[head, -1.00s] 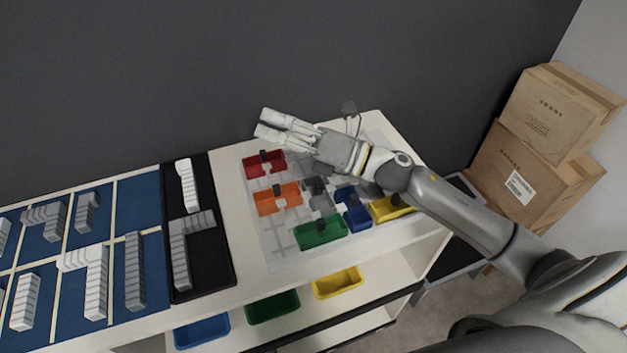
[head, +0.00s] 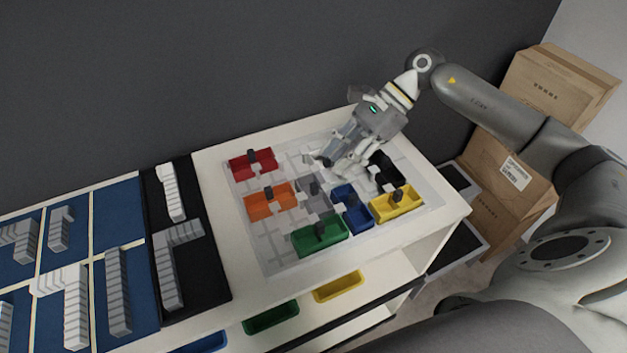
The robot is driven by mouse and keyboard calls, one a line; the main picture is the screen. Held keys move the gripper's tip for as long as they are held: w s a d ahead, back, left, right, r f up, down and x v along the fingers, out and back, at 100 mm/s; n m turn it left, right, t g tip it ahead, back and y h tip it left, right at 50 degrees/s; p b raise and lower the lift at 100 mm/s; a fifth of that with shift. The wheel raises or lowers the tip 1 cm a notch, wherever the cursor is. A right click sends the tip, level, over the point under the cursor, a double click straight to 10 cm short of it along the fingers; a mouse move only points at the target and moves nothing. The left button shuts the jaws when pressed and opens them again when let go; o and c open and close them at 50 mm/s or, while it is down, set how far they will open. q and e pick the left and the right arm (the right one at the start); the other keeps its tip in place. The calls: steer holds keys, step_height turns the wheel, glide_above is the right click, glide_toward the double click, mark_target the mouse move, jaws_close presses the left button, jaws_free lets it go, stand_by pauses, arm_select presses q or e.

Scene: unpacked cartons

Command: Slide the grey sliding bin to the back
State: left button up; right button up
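The grey sliding bin (head: 313,196) sits in the middle of the white sliding tray (head: 270,238), between the orange bin (head: 268,202) and the blue bin (head: 353,212). Its handle is hard to make out. My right gripper (head: 333,165) comes in from the back right and points down toward the tray. Its two fingers are spread apart with nothing visible between them. The fingertips are just behind and a little right of the grey bin, and I cannot tell whether they touch it. My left gripper is not in view.
A red bin (head: 252,164) is at the back left, a green bin (head: 320,236) at the front, a yellow bin (head: 397,205) at the right and a black bin (head: 385,172) behind it. The tray behind the grey bin looks free. Cartons (head: 555,88) stand at right.

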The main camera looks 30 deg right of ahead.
mark_target(315, 184)
steer(key=p+x, duration=0.2)
steer(key=x, duration=0.5)
steer(key=shift+a, duration=0.25)
steer(key=shift+w+a+f, duration=0.1)
steer(key=shift+a+f, duration=0.2)
steer(key=shift+f, duration=0.2)
jaws_close()
